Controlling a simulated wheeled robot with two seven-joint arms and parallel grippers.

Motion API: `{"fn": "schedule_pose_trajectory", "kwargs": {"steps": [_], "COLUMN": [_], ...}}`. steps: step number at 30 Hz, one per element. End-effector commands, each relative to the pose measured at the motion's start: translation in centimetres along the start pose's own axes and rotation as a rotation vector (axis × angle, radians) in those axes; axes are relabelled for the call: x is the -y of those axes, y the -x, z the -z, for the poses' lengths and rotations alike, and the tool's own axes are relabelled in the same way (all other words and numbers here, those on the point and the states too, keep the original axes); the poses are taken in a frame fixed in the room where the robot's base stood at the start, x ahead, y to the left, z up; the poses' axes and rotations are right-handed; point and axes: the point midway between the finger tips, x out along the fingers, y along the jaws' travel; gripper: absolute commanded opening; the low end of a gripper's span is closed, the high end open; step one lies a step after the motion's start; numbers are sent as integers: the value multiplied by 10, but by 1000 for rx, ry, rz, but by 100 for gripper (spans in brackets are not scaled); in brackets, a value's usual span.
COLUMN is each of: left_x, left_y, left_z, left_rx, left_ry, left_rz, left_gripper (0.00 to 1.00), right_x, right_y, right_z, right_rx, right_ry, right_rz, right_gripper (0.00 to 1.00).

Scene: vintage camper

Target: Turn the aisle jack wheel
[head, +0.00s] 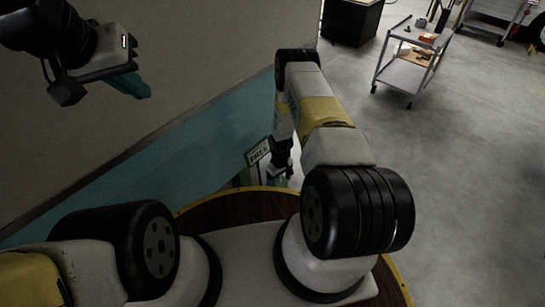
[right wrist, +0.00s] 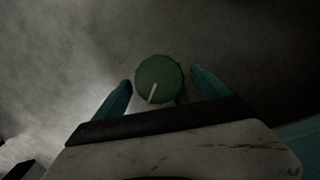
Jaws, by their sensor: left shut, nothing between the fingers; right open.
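The jack wheel (right wrist: 160,76) is a round green knob with a pale line running from its middle down and slightly left. In the right wrist view it lies between the two teal fingers of my right gripper (right wrist: 161,88), with a visible gap on each side. My right gripper is open. In the head view my right gripper (head: 281,173) hangs low beside the camper's side, and I cannot make out the wheel there. My left gripper (head: 132,86) is shut and empty, raised at the upper left in front of the camper wall.
The camper wall (head: 200,60), beige above and teal below, runs along the left. A grey cart (head: 404,75) with items and a black cabinet (head: 350,22) stand further back. The concrete floor on the right is clear.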

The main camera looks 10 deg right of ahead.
Motion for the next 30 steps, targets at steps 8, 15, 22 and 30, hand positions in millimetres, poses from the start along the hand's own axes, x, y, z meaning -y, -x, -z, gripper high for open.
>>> {"fn": "schedule_pose_trajectory", "kwargs": {"steps": [8,15,22,30], "left_x": [0,0,0,0], "left_y": [0,0,0,0], "left_z": [0,0,0,0], "left_rx": [0,0,0,0], "left_ry": [0,0,0,0], "left_rz": [0,0,0,0], "left_gripper": [0,0,0,0], "right_x": [0,0,0,-1], "right_y": [-17,-17,-17,-16], "right_z": [0,0,0,0], "right_rx": [0,0,-1,1], "right_ry": [0,0,-1,-23], "right_rz": [0,0,0,11], "right_gripper": [84,74,29,24]}}
